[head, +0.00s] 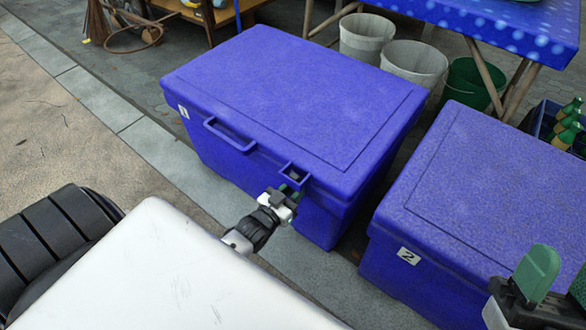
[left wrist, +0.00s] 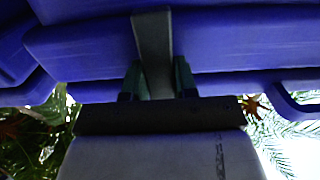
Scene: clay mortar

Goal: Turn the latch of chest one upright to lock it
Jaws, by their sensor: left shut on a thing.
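Chest one (head: 290,100) is a blue lidded chest with a white "1" label at its left front; its lid is closed. Its latch (left wrist: 153,45) shows in the left wrist view as a dark grey strip against the blue front, running down between the fingers. My left gripper (head: 288,192) is at the chest's front, just below a square blue bracket (head: 294,172) at the lid edge. In the left wrist view my left gripper (left wrist: 157,82) is shut on the latch, one green finger on each side. My right gripper (head: 560,280) is open and empty at lower right.
A second blue chest (head: 490,190) labelled "2" stands close on the right, with a narrow gap between. A blue handle (head: 228,137) sticks out left of the latch. Buckets (head: 415,64) and a blue-topped table (head: 490,22) stand behind. Paving on the left is open.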

